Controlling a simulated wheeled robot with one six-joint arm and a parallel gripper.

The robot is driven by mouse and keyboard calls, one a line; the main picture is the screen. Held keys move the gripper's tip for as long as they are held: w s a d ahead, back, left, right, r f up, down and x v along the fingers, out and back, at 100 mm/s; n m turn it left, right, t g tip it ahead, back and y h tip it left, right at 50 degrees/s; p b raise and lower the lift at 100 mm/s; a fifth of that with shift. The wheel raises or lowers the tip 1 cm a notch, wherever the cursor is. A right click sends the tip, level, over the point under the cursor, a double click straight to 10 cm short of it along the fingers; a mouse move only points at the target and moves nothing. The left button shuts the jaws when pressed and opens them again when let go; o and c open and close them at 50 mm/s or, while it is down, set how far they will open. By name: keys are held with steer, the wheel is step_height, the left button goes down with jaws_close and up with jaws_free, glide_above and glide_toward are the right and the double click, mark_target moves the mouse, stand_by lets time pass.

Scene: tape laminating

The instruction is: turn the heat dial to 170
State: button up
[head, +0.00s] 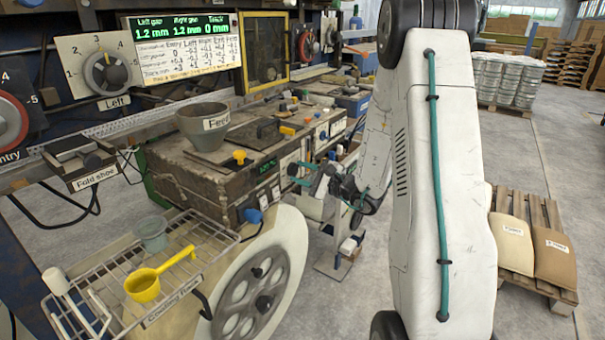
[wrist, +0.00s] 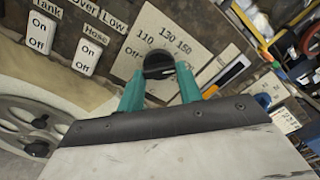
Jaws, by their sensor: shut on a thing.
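The heat dial (wrist: 158,66) is a dark round knob on a pale scale plate (wrist: 196,32) in the wrist view. Off, 110, 130 and 150 are readable around it; no 170 mark can be made out. My gripper (wrist: 159,84) has its two teal fingers closed on either side of the knob. Which mark the knob points to is not clear. In the head view my gripper (head: 318,180) is at the side of the brown machine (head: 190,172), and the dial cannot be made out there.
Tank and Hose switches (wrist: 41,32) sit left of the dial. A large grey wheel (head: 250,290) and a wire cooling rack (head: 185,262) with a yellow ladle (head: 143,284) stand nearby. A Feed pot (head: 203,125) sits on the machine. Floor at right is partly clear.

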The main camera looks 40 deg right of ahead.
steer(key=shift+m, duration=1.6)
steer(key=shift+f, duration=0.1)
steer(key=o, duration=1)
steer(key=v, duration=0.8)
steer(key=shift+m, duration=0.3)
